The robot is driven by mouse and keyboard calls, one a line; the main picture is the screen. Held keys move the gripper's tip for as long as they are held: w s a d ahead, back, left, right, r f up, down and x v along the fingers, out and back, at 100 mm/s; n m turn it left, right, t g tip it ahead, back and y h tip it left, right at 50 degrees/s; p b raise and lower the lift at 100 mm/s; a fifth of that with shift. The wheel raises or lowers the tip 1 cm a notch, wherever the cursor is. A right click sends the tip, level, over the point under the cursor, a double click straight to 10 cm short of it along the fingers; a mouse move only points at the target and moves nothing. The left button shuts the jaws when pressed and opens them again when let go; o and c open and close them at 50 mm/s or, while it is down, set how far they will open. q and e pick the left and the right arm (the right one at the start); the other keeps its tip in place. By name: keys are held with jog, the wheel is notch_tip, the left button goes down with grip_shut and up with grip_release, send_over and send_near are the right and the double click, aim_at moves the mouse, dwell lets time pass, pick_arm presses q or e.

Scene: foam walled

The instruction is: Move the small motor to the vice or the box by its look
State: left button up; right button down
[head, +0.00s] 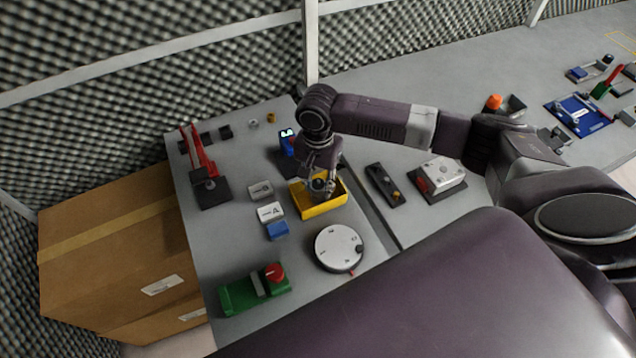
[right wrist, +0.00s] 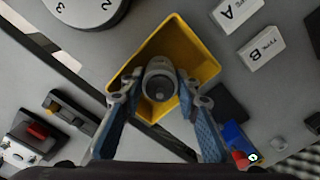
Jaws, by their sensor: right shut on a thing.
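The small motor (right wrist: 160,78), a grey round part with a dark centre, sits between the two fingers of my right gripper (right wrist: 160,98) in the right wrist view. The right gripper (head: 321,186) is shut on it, over the yellow box (head: 322,209). The open box also shows behind the motor in the right wrist view (right wrist: 190,40). I cannot tell whether the motor touches the box floor. In the head view the motor is mostly hidden by the fingers. I cannot tell for certain which fixture is the vice. My left gripper is not in view.
Left of the box lie white blocks lettered A (head: 270,212) and B (head: 260,190) and a blue block (head: 278,231). A round white dial (head: 339,248) and a green fixture (head: 254,290) are nearer. A blue device (head: 287,143) stands behind; a red-armed clamp (head: 205,165) is left.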

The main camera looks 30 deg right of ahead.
aim_at(318, 183)
jog(key=shift+a+f, duration=0.1)
jog(key=c, duration=1.7)
grip_release()
jog(key=shift+c, duration=0.2)
notch_tip(318, 183, up, 12)
jog(key=b, duration=0.2)
